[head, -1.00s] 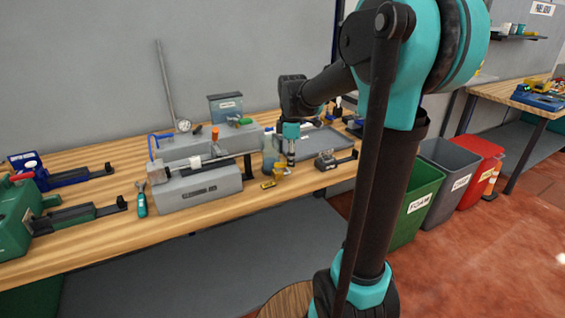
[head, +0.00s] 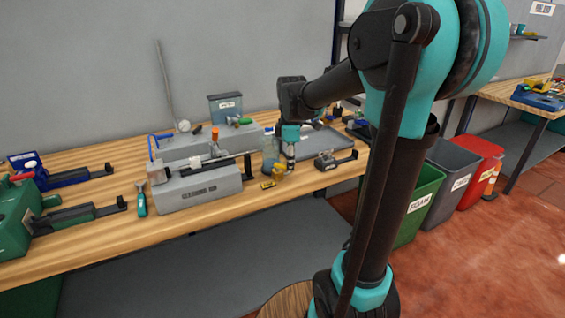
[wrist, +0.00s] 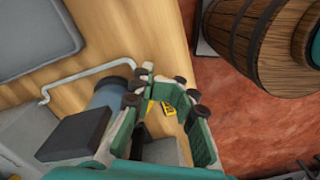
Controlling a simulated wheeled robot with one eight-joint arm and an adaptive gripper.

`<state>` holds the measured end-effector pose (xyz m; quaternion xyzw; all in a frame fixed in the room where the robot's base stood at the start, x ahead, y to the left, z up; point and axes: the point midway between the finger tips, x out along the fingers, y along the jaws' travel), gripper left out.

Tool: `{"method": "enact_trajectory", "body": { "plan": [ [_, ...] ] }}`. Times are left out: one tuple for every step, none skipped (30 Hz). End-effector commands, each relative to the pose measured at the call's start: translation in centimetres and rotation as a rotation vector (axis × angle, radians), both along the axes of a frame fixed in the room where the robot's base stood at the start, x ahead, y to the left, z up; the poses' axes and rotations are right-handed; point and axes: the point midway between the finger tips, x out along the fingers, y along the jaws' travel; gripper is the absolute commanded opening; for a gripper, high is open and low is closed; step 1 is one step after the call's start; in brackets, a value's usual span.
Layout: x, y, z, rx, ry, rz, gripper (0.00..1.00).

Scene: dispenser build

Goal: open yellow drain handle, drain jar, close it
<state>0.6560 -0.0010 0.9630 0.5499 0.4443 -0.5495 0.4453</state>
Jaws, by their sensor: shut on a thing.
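My gripper (head: 290,167) is low over the bench beside the jar, pointing down. In the wrist view its two green-padded fingers (wrist: 172,105) stand apart, gripping something mostly hidden between them, most likely the yellow drain handle. The clear bluish jar (head: 270,148) stands just left of the gripper; it seems to be the round blue-grey body (wrist: 108,95) beside one finger in the wrist view. A yellow part (head: 278,173) is right beside the fingertips below the jar. I cannot make out the handle's angle or the liquid level.
A small yellow block (head: 267,184) lies near the bench's front edge; a yellow piece (wrist: 169,108) shows past the fingers. A grey machine (head: 198,188) stands left, a grey tray (head: 318,140) behind right, a small dark device (head: 328,162) right. Bins (head: 423,185) stand beyond the bench.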

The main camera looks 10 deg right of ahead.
Motion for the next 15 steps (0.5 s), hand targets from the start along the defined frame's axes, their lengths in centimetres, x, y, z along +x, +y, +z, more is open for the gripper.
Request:
{"method": "enact_trajectory", "body": {
  "plan": [
    [-0.15,0.1,-0.08,0.002,0.003,0.002,0.0],
    [-0.15,0.1,-0.08,0.003,0.003,0.002,0.0],
    [-0.16,0.12,-0.08,0.003,0.003,0.002,0.0],
    [-0.16,0.12,-0.09,0.003,0.003,0.002,0.0],
    [-0.16,0.12,-0.09,0.003,0.003,0.002,0.0],
    [-0.16,0.13,-0.09,0.003,0.003,0.002,0.0],
    [-0.16,0.14,-0.1,0.003,0.003,0.002,0.0],
    [-0.18,0.15,-0.1,0.003,0.003,0.002,0.0],
    [-0.22,0.19,-0.1,0.003,0.003,0.003,0.0],
    [-0.28,0.23,-0.1,0.003,0.003,0.003,0.0],
    [-0.34,0.29,-0.11,0.003,0.003,0.003,0.0],
    [-0.44,0.37,-0.11,0.003,0.003,0.003,0.0],
    [-0.53,0.45,-0.11,0.003,0.003,0.004,0.0],
    [-0.61,0.54,-0.11,0.003,0.003,0.004,0.0],
    [-0.73,0.66,-0.11,0.004,0.002,0.004,0.0]
  ]
}}
